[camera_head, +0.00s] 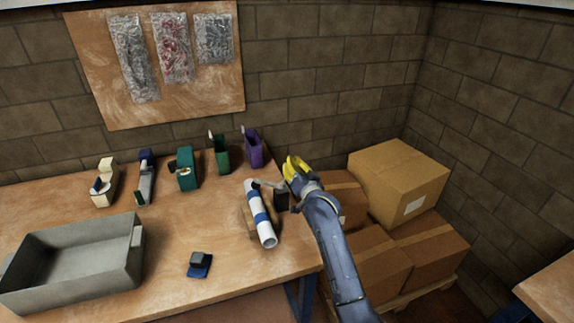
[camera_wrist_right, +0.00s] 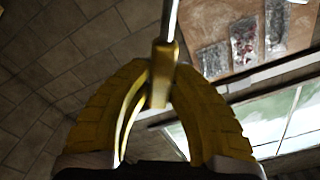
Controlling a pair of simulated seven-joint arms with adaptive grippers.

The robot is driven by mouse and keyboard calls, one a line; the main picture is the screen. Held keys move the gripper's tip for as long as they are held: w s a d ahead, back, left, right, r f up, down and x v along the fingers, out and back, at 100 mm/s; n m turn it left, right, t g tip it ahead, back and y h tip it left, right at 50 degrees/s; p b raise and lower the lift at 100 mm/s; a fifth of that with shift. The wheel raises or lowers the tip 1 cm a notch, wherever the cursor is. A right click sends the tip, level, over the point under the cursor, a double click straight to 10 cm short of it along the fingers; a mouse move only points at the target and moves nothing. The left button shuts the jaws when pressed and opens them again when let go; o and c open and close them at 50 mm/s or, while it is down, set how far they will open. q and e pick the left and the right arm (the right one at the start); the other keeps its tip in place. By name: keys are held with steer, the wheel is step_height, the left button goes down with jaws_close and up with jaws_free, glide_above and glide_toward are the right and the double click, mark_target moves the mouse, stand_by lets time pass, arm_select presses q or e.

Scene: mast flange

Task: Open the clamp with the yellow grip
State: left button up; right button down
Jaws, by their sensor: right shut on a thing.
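My right gripper (camera_head: 293,168) has yellow fingers and is raised at the right end of the bench, just beyond the white tube with blue bands (camera_head: 257,213). In the right wrist view its fingers (camera_wrist_right: 165,80) are closed around a yellow grip (camera_wrist_right: 160,72) at the end of a thin metal lever (camera_wrist_right: 169,22). A dark clamp part (camera_head: 281,200) shows beside the tube, below my gripper. The grip cannot be told apart from my fingers in the head view. My left gripper is not in view.
A grey metal bin (camera_head: 135,255) stands on the bench (camera_head: 175,285) at the left. A small dark blue block (camera_head: 199,265) lies near the front. Several holders stand along the back, including a purple one (camera_head: 253,150). Cardboard boxes (camera_head: 400,180) are stacked right of the bench.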

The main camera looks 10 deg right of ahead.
steer(key=d+f+m, duration=0.4)
steer(key=f+m, duration=0.1)
steer(key=m, duration=0.2)
steer(key=shift+w+m, duration=0.3)
steer(key=shift+m, duration=0.1)
stand_by(0.4)
steer(key=c, duration=1.3)
jaws_free()
steer(key=shift+f, duration=0.1)
steer(key=shift+o, duration=0.3)
steer(key=s+d, duration=0.1)
steer(key=s, duration=1.1)
steer(key=shift+d, duration=0.4)
steer(key=shift+w, duration=0.1)
